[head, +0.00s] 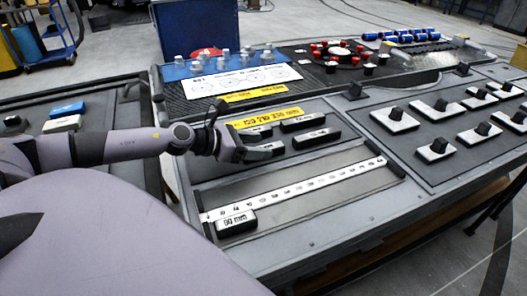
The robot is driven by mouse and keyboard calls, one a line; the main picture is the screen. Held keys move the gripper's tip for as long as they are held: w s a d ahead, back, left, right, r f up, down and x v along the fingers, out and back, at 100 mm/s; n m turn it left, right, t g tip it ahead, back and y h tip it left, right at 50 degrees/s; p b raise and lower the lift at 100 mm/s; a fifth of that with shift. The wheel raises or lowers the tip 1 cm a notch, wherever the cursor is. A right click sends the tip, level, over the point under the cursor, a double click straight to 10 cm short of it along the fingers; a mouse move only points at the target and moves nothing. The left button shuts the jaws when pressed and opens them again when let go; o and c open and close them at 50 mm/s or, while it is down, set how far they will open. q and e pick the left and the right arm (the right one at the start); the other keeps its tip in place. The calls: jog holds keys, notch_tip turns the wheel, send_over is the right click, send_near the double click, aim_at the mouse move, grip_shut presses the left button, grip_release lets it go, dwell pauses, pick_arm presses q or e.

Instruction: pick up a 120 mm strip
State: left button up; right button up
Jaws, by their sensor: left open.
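Several black strips with small white labels lie in a group below a yellow label (265,117) on the grey workbench. One strip is at the back left (258,133), one at the back right (303,122) and one at the front right (315,138). Another strip (272,147) lies at the front left, partly hidden by my gripper. The labels are too small to tell which strip is 120 mm. My left gripper (258,153) is open at the left end of the front-left strip; I cannot tell whether it touches it. My right gripper is out of view.
A white ruler (300,187) runs along a recessed tray in front, with a black strip marked 90 (237,222) below its left end. White blocks with black knobs (437,149) stand on the right panel. Clear pegs (196,68) stand at the back.

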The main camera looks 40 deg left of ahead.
aim_at(278, 148)
pick_arm(q)
jog(key=shift+p+x, duration=0.4)
jog(key=shift+x, duration=0.9)
jog(key=c, duration=1.1)
